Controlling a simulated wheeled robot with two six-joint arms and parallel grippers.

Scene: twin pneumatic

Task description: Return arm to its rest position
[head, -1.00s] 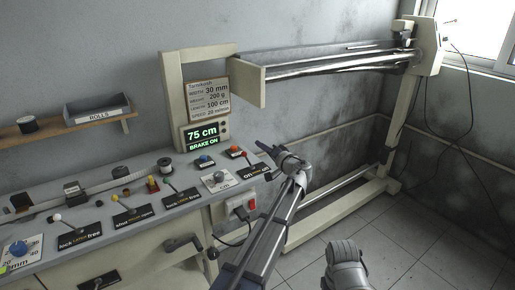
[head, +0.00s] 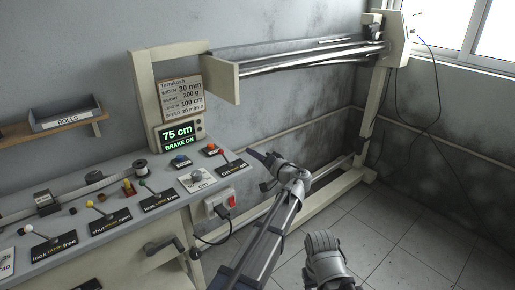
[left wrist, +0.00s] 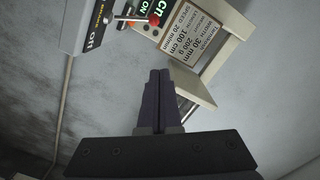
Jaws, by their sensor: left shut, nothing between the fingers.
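My left gripper (head: 262,157) is at the right end of the control bench (head: 110,225) in the head view. It is in the air beside the red-knobbed on/off lever (head: 216,149), apart from it. In the left wrist view its dark fingers (left wrist: 158,80) are together with nothing between them. The red knob (left wrist: 153,18) shows above the fingertips there. Part of my other arm (head: 326,260) shows at the bottom of the head view; its fingers are not visible.
A display (head: 178,135) reads 75 cm, BRAKE ON, below a white spec card (head: 181,97). A long machine frame (head: 225,80) runs along the wall. A red switch (head: 231,201) with a cable is on the bench side. The tiled floor (head: 400,240) at right is clear.

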